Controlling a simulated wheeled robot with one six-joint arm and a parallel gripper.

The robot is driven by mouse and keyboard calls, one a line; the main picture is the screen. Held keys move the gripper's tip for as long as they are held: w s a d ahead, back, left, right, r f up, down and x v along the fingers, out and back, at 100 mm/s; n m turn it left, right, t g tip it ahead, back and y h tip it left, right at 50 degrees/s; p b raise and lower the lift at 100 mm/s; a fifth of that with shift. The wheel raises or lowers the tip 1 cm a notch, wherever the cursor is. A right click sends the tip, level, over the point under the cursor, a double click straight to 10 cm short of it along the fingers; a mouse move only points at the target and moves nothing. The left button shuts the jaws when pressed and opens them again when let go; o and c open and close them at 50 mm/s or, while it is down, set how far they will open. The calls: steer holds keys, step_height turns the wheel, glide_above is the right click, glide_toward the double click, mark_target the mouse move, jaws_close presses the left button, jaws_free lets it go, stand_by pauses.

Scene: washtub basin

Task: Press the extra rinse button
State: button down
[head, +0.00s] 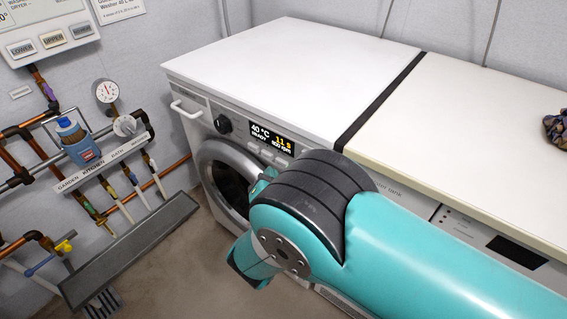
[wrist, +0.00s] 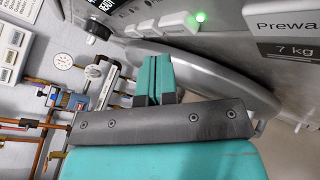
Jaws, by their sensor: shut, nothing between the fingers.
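The washing machine (head: 213,110) stands left of centre in the head view, with a lit display (head: 271,138) reading 40 °C and 11 s. A row of light push buttons (wrist: 145,28) shows on its panel at the top of the wrist view. A green light (wrist: 201,17) glows beside the right one. I cannot read which button is extra rinse. A "Prewa..." label (wrist: 284,25) is cut off at the right edge. My gripper (wrist: 156,62) is shut and empty, its teal fingers below the buttons in the picture. I cannot tell its distance from the panel.
The round door (head: 222,172) is below the panel, and a dark knob (head: 223,124) is left of the display. A second white-topped appliance (head: 470,130) adjoins on the right. Pipes and a pressure gauge (head: 107,90) line the left wall. Floor is open in front.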

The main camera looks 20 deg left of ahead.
steer(key=s, duration=0.1)
steer(key=s+a, duration=0.1)
steer(key=s, duration=0.1)
steer(key=s+a, duration=0.1)
steer(key=s, duration=0.1)
steer(key=shift+s+a+b, duration=0.1)
steer(key=shift+s+b, duration=0.15)
steer(key=shift+b, duration=0.05)
